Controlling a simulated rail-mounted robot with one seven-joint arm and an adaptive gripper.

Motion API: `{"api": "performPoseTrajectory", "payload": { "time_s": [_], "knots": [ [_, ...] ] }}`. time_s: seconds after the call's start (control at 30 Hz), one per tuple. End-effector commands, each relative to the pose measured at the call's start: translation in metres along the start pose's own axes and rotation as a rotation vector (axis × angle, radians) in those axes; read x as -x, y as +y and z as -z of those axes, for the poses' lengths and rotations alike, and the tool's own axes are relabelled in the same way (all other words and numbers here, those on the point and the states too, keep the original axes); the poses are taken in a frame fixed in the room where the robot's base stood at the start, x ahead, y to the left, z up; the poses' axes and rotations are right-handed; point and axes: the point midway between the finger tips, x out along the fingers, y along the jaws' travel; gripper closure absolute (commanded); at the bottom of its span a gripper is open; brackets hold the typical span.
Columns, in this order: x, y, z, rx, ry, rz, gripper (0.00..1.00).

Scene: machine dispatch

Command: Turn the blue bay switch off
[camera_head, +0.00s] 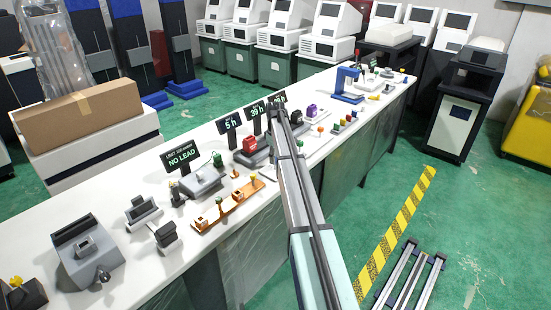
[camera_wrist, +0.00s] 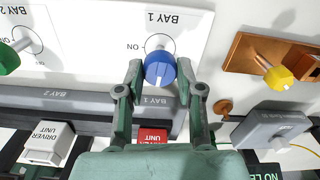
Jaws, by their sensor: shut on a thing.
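In the wrist view the blue bay switch (camera_wrist: 159,74) is a round blue knob with a white mark on its lower edge. It sits on a white panel (camera_wrist: 110,20) labelled BAY 1, seen upside down, with an ON label to its left. My gripper (camera_wrist: 160,66) has its two green fingers on either side of the knob and is shut on it. In the head view my arm reaches over the bench, and my gripper (camera_head: 279,101) is at its far end, small there. The blue switch cannot be made out in the head view.
A green BAY 2 knob (camera_wrist: 8,58) is left of the blue one. A white driver unit (camera_wrist: 50,143) and a red unit (camera_wrist: 152,136) sit below the panel. An orange plate with a yellow knob (camera_wrist: 279,77) is to the right. The white bench (camera_head: 90,200) holds several devices and signs.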

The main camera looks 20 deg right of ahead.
Motion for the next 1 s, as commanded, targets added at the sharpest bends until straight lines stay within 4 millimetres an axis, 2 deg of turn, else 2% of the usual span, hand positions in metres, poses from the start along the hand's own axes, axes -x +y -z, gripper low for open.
{"api": "performPoseTrajectory", "payload": {
  "time_s": [0.3, 0.77, 0.8, 0.83, 1.0],
  "knots": [
    [-0.0006, -0.0004, -0.0004, 0.096, -0.001, 0.001, 0.98],
    [-0.0006, -0.0005, -0.0004, 0.107, -0.001, 0.001, 0.98],
    [-0.0006, -0.0005, -0.0004, 0.107, -0.001, 0.001, 0.50],
    [-0.0006, -0.0005, -0.0004, 0.106, -0.001, 0.001, 0.39],
    [-0.0004, -0.0003, -0.0002, 0.106, -0.001, 0.001, 0.39]
  ]
}}
